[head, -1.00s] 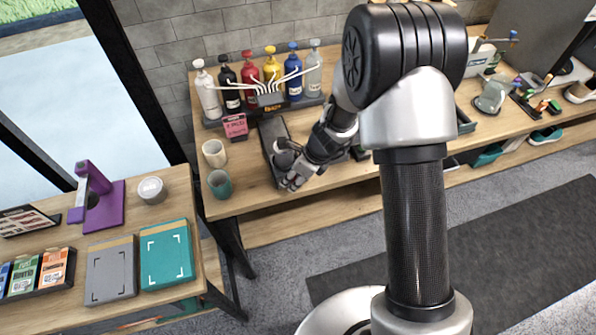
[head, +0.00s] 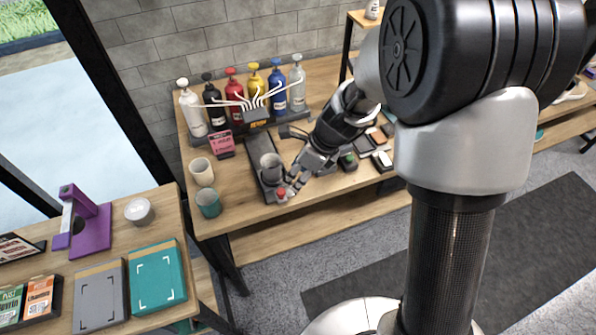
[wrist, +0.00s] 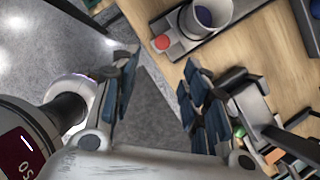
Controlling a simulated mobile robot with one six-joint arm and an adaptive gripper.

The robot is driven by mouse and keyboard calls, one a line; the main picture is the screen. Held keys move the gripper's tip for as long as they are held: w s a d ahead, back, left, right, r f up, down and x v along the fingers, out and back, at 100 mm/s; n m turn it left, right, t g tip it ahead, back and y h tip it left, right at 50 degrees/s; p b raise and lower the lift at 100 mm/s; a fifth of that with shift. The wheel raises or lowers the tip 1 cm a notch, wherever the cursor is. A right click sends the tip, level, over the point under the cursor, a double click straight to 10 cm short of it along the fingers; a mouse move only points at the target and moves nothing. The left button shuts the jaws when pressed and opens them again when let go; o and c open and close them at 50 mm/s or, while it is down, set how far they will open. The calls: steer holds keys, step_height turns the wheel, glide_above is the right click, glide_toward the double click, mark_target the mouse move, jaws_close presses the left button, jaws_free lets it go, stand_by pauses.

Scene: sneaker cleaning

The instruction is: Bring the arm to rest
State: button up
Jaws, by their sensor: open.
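My gripper (head: 295,182) is open and empty in the head view, just right of a grey cup (head: 270,170). The cup stands upright on a dark narrow stand (head: 262,150) with a red button (head: 281,192) at its front end. In the wrist view the fingers of my gripper (wrist: 163,90) are spread wide, with floor and the table edge between them. The cup (wrist: 212,14) and the red button (wrist: 161,42) are at the top, clear of the fingers.
Several coloured bottles (head: 232,95) with white tubes stand behind on the wooden table. A cream cup (head: 202,171) and a teal cup (head: 208,202) stand at its left edge. Small blocks and pads (head: 368,145) lie right of my gripper. A side table holds a purple stand (head: 92,228).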

steer(key=s+d+r+n, duration=0.3)
steer(key=s+r+n, duration=0.6)
steer(key=r+n, duration=0.3)
steer(key=s+d+r+n+t+h, duration=0.1)
steer(key=s+d+r+n+h, duration=0.1)
steer(key=s+n, duration=0.4)
steer(key=s+d+r+n+t+h, duration=0.1)
steer(key=s+d+r+n, duration=0.3)
steer(key=s, duration=0.5)
steer(key=shift+d+r+n+h, duration=0.4)
steer(key=shift+r+n, duration=0.25)
steer(key=shift+n, duration=0.25)
